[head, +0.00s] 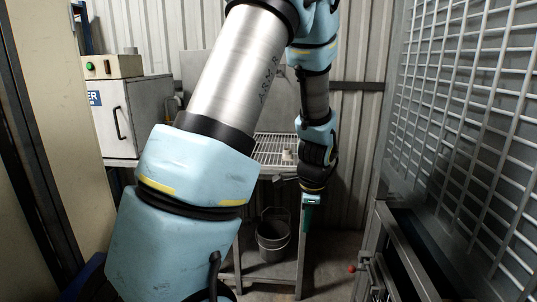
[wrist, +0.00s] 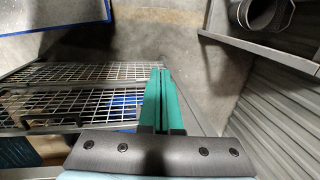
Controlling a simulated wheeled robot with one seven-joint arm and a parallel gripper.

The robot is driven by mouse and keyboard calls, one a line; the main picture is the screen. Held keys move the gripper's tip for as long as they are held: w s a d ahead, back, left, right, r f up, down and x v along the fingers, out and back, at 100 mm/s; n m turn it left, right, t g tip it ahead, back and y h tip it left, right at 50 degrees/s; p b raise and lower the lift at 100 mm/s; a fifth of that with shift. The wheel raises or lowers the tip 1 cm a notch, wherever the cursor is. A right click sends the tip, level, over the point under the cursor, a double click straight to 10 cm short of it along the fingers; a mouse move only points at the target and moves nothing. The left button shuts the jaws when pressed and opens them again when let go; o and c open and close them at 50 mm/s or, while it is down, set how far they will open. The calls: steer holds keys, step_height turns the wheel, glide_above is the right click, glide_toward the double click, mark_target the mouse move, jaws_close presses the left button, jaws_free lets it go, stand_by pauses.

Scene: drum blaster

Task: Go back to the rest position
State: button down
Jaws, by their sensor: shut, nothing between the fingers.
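My gripper (head: 311,213) hangs at the end of my arm, right of the middle in the head view, pointing down just in front of the wire-topped table. In the wrist view its two green fingers (wrist: 161,100) lie side by side with their tips together. Nothing shows between them. My large blue and silver arm links cover much of the middle of the head view and hide part of the table.
The wire-topped table (head: 270,146) carries a small pale object (head: 287,154). A metal bucket (head: 273,238) stands beneath it. A white cabinet (head: 135,113) with a green-button box (head: 112,66) is at left. A grey mesh panel (head: 465,110) closes the right side.

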steer(key=s+a+r+n, duration=0.4)
steer(key=a+n, duration=0.4)
steer(key=n, duration=0.1)
steer(key=s+a+r+n, duration=0.3)
steer(key=s+a+n, duration=0.2)
steer(key=a+n, duration=0.4)
steer(key=shift+a+r+n, duration=0.2)
steer(key=shift+r+n, duration=0.1)
steer(key=shift+r, duration=0.05)
